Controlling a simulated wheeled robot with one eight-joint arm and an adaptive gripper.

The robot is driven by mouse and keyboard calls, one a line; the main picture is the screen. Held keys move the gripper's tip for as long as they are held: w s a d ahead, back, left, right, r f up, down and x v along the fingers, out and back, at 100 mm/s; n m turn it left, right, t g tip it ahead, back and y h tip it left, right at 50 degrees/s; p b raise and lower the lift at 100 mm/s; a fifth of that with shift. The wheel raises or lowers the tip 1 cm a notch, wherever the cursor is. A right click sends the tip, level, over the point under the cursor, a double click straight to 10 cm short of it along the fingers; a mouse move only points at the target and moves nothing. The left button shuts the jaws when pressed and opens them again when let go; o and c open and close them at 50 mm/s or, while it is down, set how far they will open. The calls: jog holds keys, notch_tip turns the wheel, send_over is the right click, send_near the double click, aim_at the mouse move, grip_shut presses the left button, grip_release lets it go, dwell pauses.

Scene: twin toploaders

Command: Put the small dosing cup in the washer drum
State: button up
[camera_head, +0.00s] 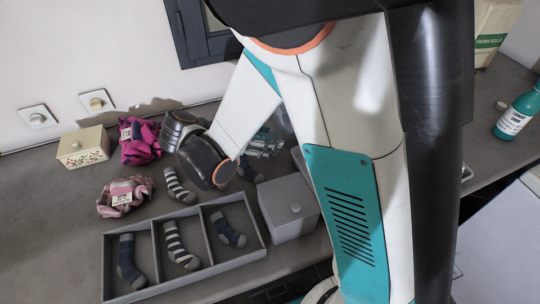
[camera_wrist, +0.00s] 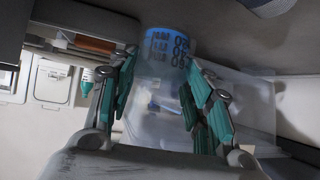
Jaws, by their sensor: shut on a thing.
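In the wrist view my gripper (camera_wrist: 160,62) is shut on a small cup (camera_wrist: 166,42) with a blue band and dark markings. The cup sits between the two teal-padded fingers, and its markings look upside down. In the head view my gripper is mostly hidden behind my arm, low over the counter at the back. I cannot make out the cup there. The washer drum's opening is not visible in either view. A white surface (camera_head: 508,245) at the lower right may be a machine top, but I cannot tell.
A grey three-compartment tray (camera_head: 180,229) holds socks, beside a grey lidded box (camera_head: 286,210). A cream box (camera_head: 83,147), magenta cloth (camera_head: 139,141), pink striped cloth (camera_head: 125,196) and striped sock (camera_head: 178,186) lie left. A teal bottle (camera_head: 516,116) and carton (camera_head: 494,32) stand right.

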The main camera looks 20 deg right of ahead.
jog(key=shift+s+d, duration=0.25)
jog(key=shift+s, duration=0.65)
notch_tip(320, 180, down, 4)
jog(key=shift+s+r+b, duration=0.1)
jog(key=shift+r+b, duration=0.05)
jog(key=shift+b, duration=0.95)
jog(key=shift+s+r, duration=0.1)
jog(key=o, duration=1.1)
